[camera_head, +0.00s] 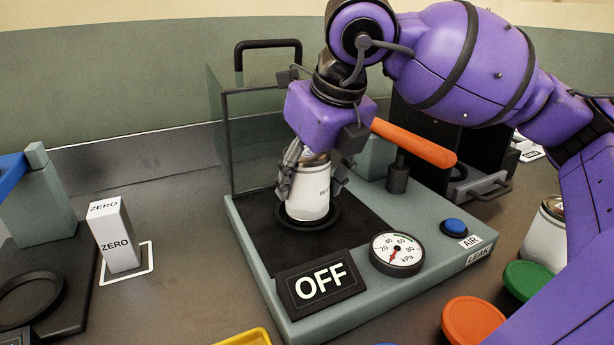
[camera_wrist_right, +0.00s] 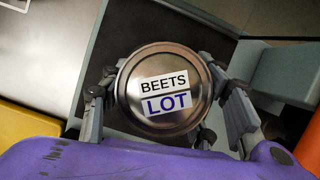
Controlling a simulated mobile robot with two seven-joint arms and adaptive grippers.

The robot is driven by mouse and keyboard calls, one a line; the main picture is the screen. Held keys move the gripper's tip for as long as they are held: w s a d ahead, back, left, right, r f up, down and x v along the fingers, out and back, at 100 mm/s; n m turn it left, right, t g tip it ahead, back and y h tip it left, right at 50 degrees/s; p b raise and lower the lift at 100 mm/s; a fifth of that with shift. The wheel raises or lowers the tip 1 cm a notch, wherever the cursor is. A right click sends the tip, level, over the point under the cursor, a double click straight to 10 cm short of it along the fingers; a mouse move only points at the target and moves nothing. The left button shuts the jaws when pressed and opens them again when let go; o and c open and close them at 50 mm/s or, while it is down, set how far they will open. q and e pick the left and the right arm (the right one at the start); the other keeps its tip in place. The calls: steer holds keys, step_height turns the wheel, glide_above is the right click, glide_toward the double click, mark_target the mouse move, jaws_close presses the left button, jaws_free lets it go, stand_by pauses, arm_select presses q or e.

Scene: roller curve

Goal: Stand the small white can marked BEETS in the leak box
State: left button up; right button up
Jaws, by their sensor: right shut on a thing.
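The small white can (camera_head: 307,198) stands upright at the black ring (camera_head: 335,217) on the dark floor of the leak box (camera_head: 240,225). In the right wrist view its metal lid (camera_wrist_right: 165,118) faces the camera with labels reading BEETS and LOT. My right gripper (camera_head: 312,185) comes from above, its fingers on both sides of the can, shut on it. In the right wrist view the fingers (camera_wrist_right: 168,105) flank the lid. The can's base seems to sit within the ring; exact contact cannot be told. My left gripper is not in view.
The box's clear cover (camera_head: 262,130) stands raised behind the can. An orange lever (camera_head: 412,143), a gauge (camera_head: 397,252), a blue button (camera_head: 454,226) and an OFF display (camera_head: 320,285) are close by. A ZERO block (camera_head: 116,240) stands left. Orange (camera_head: 474,321) and green (camera_head: 527,280) discs lie right.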

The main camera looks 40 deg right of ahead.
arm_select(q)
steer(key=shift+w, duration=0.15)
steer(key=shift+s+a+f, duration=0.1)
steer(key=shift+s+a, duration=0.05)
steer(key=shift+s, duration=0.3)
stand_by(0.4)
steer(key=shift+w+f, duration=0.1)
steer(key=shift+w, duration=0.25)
arm_select(e)
steer(key=shift+f, duration=0.1)
steer(key=o, duration=2.2)
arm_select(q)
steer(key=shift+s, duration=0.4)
